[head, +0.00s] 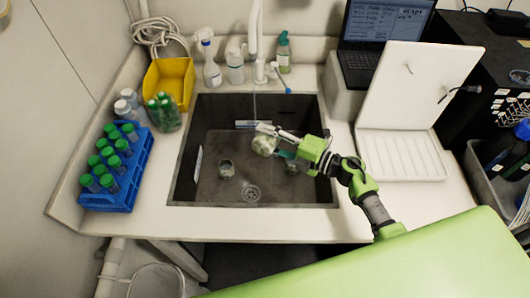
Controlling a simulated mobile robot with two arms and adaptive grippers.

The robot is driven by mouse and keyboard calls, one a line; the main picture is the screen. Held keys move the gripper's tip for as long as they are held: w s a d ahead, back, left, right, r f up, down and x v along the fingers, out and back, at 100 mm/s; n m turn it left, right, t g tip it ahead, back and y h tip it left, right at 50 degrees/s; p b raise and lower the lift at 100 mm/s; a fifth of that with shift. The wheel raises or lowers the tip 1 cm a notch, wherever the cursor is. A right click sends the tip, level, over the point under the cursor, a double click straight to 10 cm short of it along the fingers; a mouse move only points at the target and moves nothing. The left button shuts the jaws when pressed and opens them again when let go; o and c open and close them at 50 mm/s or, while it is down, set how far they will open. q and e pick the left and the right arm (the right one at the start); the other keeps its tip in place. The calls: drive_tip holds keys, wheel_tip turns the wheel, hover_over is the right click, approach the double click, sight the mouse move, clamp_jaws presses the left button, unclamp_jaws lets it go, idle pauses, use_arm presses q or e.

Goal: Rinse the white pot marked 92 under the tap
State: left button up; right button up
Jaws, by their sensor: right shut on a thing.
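My right gripper (276,141) reaches over the dark sink (192,175) from the right. It is shut on a small pale pot (263,146), which it holds tilted above the sink floor. The pot looks whitish with a green tint, and no number on it is readable. The tap (258,65) stands behind the sink with a blue-tipped lever (284,84). A thin stream (254,108) comes down from the tap towards the held pot; I cannot tell exactly where it lands. My left gripper is not in view.
Another small pot (226,168) stands in the sink left of the drain (251,193). A blue rack (137,177) of green-capped bottles and a yellow bin (170,78) stand at left. Bottles (211,70) line the back. A white drainer (402,157) is at right.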

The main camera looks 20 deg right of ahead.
drive_tip(key=n+b, duration=0.1)
drive_tip(key=f+n+b, duration=0.1)
drive_tip(key=shift+s+a+f+b, duration=0.1)
drive_tip(key=shift+s+a+b, duration=0.1)
drive_tip(key=shift+b, duration=0.15)
drive_tip(key=shift+n+b, duration=0.3)
drive_tip(key=shift+n, duration=0.4)
drive_tip(key=shift+a, duration=0.1)
drive_tip(key=f+n+b, duration=0.1)
drive_tip(key=n+b, duration=0.1)
drive_tip(key=b, duration=0.1)
drive_tip(key=shift+s+f+t, duration=0.1)
drive_tip(key=shift+s+t, duration=0.05)
drive_tip(key=shift+t, duration=0.15)
drive_tip(key=shift+a+n+h+b, duration=0.1)
drive_tip(key=shift+n+h+b, duration=0.2)
drive_tip(key=shift+n+b, duration=0.5)
